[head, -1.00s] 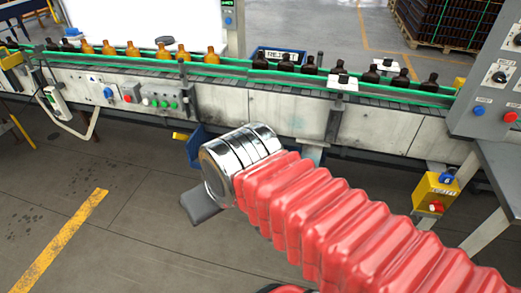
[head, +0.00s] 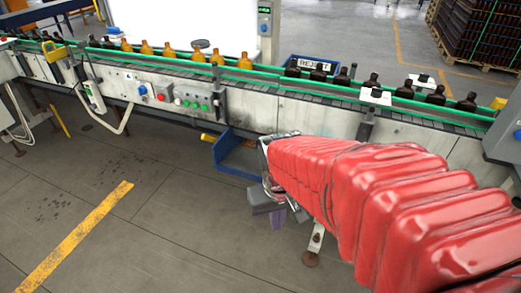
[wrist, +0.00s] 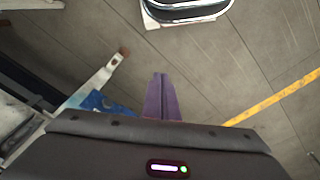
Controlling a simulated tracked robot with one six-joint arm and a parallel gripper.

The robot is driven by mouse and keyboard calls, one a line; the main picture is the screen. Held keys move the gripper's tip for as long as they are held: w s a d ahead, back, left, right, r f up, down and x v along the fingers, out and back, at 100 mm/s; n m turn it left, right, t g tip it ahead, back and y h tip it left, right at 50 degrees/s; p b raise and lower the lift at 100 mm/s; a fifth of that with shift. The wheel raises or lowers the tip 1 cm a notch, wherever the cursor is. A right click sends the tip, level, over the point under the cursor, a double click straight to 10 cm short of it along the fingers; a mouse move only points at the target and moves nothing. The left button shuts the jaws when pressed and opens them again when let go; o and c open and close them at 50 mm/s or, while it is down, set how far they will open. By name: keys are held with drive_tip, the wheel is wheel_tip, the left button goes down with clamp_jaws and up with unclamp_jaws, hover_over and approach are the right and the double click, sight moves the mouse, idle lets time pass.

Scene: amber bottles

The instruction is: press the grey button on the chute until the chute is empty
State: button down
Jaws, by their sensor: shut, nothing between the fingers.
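My gripper (head: 278,217) hangs low in front of the conveyor in the head view, below my red sleeved arm. In the wrist view my gripper (wrist: 160,77) has its two purple fingers together, with nothing between them, above the floor. A blue trough-like part (head: 236,158), possibly the chute, sits under the conveyor's front edge, just behind and left of my gripper. A bit of blue (wrist: 98,101) shows left of the fingers in the wrist view. I cannot make out a grey button or what the blue part holds; my arm hides its right side.
The conveyor (head: 290,110) carries several amber and dark bottles. A panel (head: 190,98) with coloured buttons is on its front. A yellow part (head: 209,138) sticks out beside the blue part. A white conveyor leg (head: 316,240) stands right of my gripper. The floor at left is clear.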

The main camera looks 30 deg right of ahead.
drive_tip(key=d+f+m+g, duration=0.1)
drive_tip(key=d+f, duration=0.7)
drive_tip(key=f, duration=0.3)
drive_tip(key=d+f+m, duration=0.1)
drive_tip(key=d+f, duration=0.7)
drive_tip(key=f, duration=0.3)
wheel_tip(320, 180, down, 17)
drive_tip(key=w+d+m+t, duration=0.1)
drive_tip(key=w+m+t, duration=0.1)
drive_tip(key=t, duration=0.4)
drive_tip(key=w+r+m+t+h, duration=0.1)
drive_tip(key=w+r+t, duration=0.8)
drive_tip(key=r, duration=0.4)
drive_tip(key=shift+w+d+r+t, duration=0.15)
drive_tip(key=shift+w+d+t, duration=0.05)
drive_tip(key=shift+t, duration=0.3)
drive_tip(key=w+d, duration=0.5)
drive_tip(key=d, duration=0.2)
drive_tip(key=shift+w, duration=0.2)
